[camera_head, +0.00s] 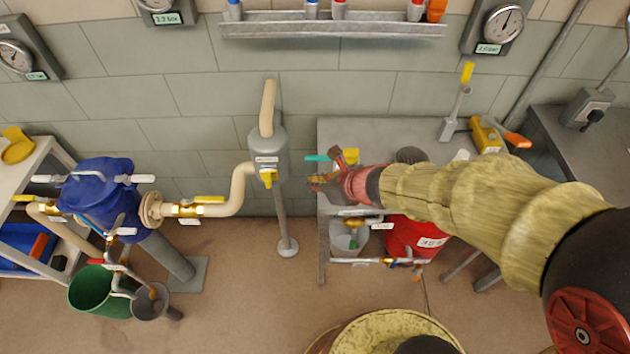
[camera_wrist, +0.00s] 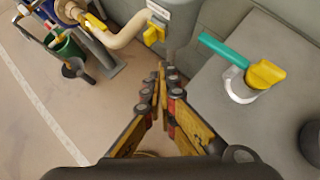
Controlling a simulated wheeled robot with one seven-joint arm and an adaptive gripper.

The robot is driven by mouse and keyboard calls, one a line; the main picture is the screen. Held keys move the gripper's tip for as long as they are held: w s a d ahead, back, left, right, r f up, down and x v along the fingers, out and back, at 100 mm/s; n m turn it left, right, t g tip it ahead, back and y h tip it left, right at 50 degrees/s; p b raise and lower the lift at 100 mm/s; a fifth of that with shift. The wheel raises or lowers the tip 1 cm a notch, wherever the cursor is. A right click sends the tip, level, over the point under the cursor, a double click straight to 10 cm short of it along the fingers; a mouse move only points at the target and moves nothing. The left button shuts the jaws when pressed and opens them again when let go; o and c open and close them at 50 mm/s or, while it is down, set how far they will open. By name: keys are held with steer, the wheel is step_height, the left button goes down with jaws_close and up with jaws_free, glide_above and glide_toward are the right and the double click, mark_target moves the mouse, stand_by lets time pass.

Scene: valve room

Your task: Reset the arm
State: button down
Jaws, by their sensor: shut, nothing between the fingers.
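My arm reaches in from the right in the head view, its links yellowish and ribbed. My gripper (camera_head: 316,182) is at its end, over the left edge of the grey table (camera_head: 372,133). In the wrist view my gripper (camera_wrist: 161,77) is shut and empty, its fingertips together. Nothing is seen touching the fingers. A white fitting with a yellow knob and teal lever (camera_wrist: 225,48) stands on the table to the right of the fingers.
A blue vessel (camera_head: 98,200) with valves and a green bucket (camera_head: 97,292) stand at the left. A red bucket (camera_head: 412,238) is below the table. A shelf (camera_head: 335,30) and gauges (camera_head: 503,22) are on the wall. Open floor (camera_head: 235,310) lies at the front left.

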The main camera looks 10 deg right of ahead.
stand_by(0.4)
steer(key=s+r+n+g, duration=0.35)
steer(key=s+n, duration=0.85)
steer(key=n, duration=0.7)
steer(key=s+d+r+n+t+h, duration=0.2)
steer(key=s+d+r+n+h, duration=0.3)
steer(key=d+r+n, duration=0.4)
steer(key=s+d+r, duration=0.1)
steer(key=d+r, duration=0.3)
steer(key=shift+s+d+r+n, duration=0.15)
steer(key=shift+s+r+n, duration=0.05)
steer(key=shift+s+n, duration=0.15)
